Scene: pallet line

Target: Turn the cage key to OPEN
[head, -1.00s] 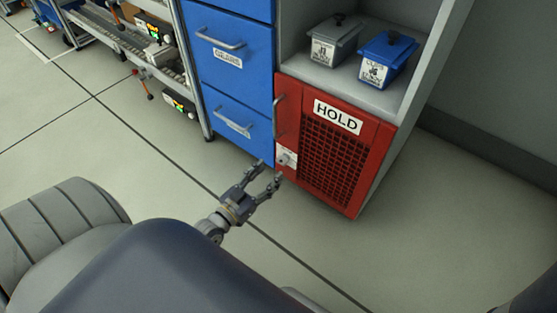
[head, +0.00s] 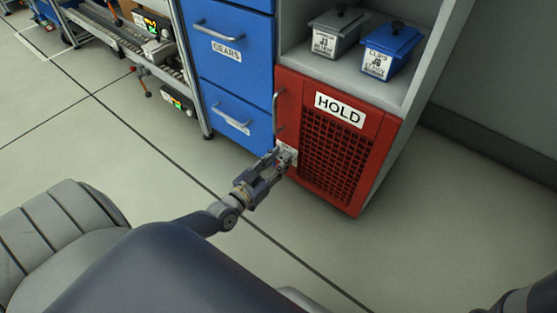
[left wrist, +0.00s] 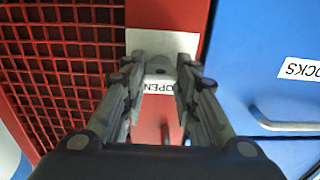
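The red cage door (head: 355,180) carries a HOLD label and a dark mesh panel. Its key (left wrist: 160,66) is a small grey piece on a white plate (left wrist: 186,41) near the door's handle-side edge. The word OPEN shows upside down on the plate in the left wrist view, just below the key. My left gripper (head: 284,158) is at the plate, its fingers on either side of the key. I cannot tell whether they press on it. The fingers largely hide the key in the head view. My right gripper is out of view.
A metal handle (head: 276,112) rises on the door's left edge, above the plate. Blue drawers (head: 238,80) stand left of the cage. A grey bin (head: 335,35) and a blue bin (head: 390,52) sit on the shelf above. The floor in front is clear.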

